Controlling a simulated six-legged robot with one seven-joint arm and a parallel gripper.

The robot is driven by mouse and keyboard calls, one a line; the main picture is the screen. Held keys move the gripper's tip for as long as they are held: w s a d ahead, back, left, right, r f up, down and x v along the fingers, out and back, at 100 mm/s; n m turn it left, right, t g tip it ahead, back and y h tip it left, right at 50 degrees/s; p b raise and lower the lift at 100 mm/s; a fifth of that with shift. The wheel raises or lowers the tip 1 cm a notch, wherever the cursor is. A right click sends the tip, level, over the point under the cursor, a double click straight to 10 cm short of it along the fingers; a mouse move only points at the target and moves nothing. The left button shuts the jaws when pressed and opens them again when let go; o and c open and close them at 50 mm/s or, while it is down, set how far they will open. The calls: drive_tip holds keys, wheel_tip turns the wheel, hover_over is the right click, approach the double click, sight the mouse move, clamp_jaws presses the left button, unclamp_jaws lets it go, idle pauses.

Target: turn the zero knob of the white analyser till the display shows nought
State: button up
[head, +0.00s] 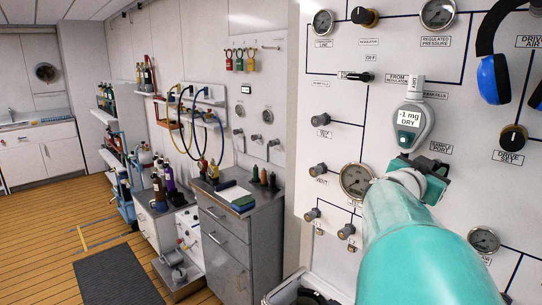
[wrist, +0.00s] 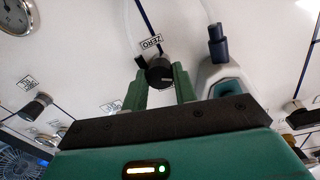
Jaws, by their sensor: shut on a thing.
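The white analyser (head: 411,140) is on the panel in the head view; its display (head: 409,118) reads "-1 mg DRY". Part of it also shows in the wrist view (wrist: 228,68), just right of my fingers. The black zero knob (wrist: 160,74), with a ZERO label above it, sits between my two green fingertips in the wrist view. My gripper (wrist: 161,84) is shut on the knob, one finger on each side. A pale line on the knob's face is tilted. In the head view my gripper (head: 428,176) is below the analyser, and the knob is hidden there.
A round gauge (head: 357,181) is close left of my gripper in the head view. Several small knobs and another gauge (head: 484,240) are on the panel around it. Blue ear defenders (head: 490,75) hang at upper right. A grey cabinet (head: 237,235) stands to the left; the wooden floor is open.

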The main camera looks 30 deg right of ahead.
drive_tip(key=shift+m, duration=1.6)
drive_tip(key=shift+r, duration=0.1)
drive_tip(key=o, duration=1)
drive_tip(key=shift+d, duration=0.1)
drive_tip(key=shift+c, duration=0.2)
